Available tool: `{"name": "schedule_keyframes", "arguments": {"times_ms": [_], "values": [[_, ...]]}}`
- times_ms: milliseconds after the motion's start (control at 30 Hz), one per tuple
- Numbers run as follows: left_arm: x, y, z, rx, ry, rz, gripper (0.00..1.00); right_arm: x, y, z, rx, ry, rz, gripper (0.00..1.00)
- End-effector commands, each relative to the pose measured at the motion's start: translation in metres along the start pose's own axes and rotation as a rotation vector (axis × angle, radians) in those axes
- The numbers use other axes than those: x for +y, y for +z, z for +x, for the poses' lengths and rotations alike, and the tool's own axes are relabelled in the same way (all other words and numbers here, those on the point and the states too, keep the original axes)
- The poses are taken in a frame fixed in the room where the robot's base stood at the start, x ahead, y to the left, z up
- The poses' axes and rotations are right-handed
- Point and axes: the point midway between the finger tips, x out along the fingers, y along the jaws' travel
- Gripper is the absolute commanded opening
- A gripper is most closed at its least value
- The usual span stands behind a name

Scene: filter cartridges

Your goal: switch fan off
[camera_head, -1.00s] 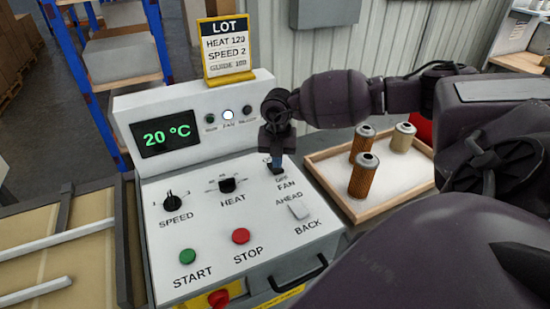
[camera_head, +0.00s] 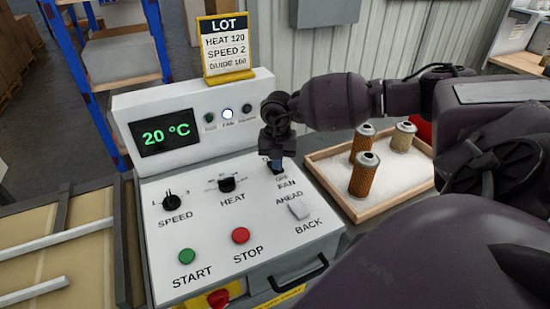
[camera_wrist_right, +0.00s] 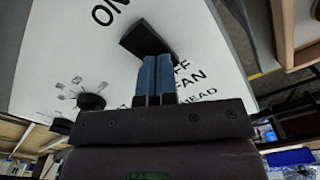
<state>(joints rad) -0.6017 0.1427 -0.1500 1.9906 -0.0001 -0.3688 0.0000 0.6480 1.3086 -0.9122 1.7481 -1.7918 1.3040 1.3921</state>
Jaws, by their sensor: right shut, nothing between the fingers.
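The white control panel (camera_head: 210,205) has a fan switch marked FAN, with an OFF label below it. In the right wrist view the dark fan switch (camera_wrist_right: 143,38) lies between the ON and OFF labels. My right gripper (camera_head: 277,166) is shut and empty, its blue fingertips down at the fan switch and mostly hiding it in the head view. In the right wrist view the fingertips (camera_wrist_right: 155,62) overlap the switch's lower edge; I cannot tell if they touch. My left gripper is out of view.
The panel also carries a SPEED knob (camera_head: 172,202), a HEAT knob (camera_head: 227,185), a green START button (camera_head: 187,256), a red STOP button (camera_head: 240,236) and an AHEAD/BACK switch (camera_head: 299,209). A wooden tray (camera_head: 385,212) with several cartridges stands to the right.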

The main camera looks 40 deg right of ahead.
Motion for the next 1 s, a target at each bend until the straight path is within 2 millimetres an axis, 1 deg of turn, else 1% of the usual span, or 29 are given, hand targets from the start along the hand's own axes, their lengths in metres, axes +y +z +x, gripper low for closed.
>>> {"name": "schedule_keyframes", "arguments": {"times_ms": [267, 467, 700, 1000], "values": [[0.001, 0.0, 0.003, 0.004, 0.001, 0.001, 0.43, 0.0, 0.0, 0.004, 0.001, 0.0, 0.0, 0.0], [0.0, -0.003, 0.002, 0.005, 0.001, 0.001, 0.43, 0.0, 0.0, 0.002, 0.001, 0.0, 0.0, 0.0], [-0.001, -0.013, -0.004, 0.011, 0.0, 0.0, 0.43, 0.0, 0.0, -0.015, -0.001, 0.001, 0.0, 0.0], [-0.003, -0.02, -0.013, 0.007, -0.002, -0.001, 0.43, 0.0, 0.0, -0.034, 0.0, 0.001, 0.0, 0.0]]}}
